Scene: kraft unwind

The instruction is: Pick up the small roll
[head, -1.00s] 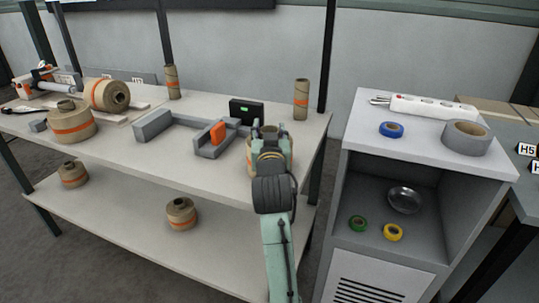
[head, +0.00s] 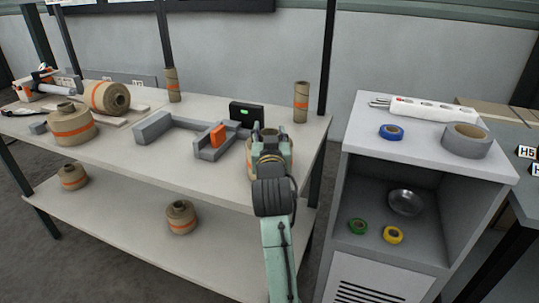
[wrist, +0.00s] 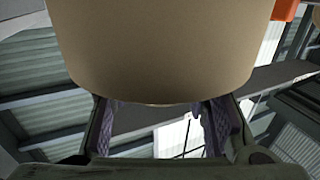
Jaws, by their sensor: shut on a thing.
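My gripper (wrist: 163,125) is shut on a brown kraft roll (wrist: 155,45). The roll fills the upper middle of the wrist view, and a finger pad shows at each side of its lower end. In the head view my gripper (head: 268,137) is at the right part of the table, and the roll (head: 286,160) shows only partly behind it, with an orange band. I cannot tell whether the roll touches the tabletop.
A grey U-shaped fixture with an orange block (head: 217,135) stands left of my gripper. A black display (head: 246,113) and an upright tube (head: 301,101) are behind. Two rolls (head: 181,217) sit on the lower shelf. A grey cabinet (head: 365,160) is right.

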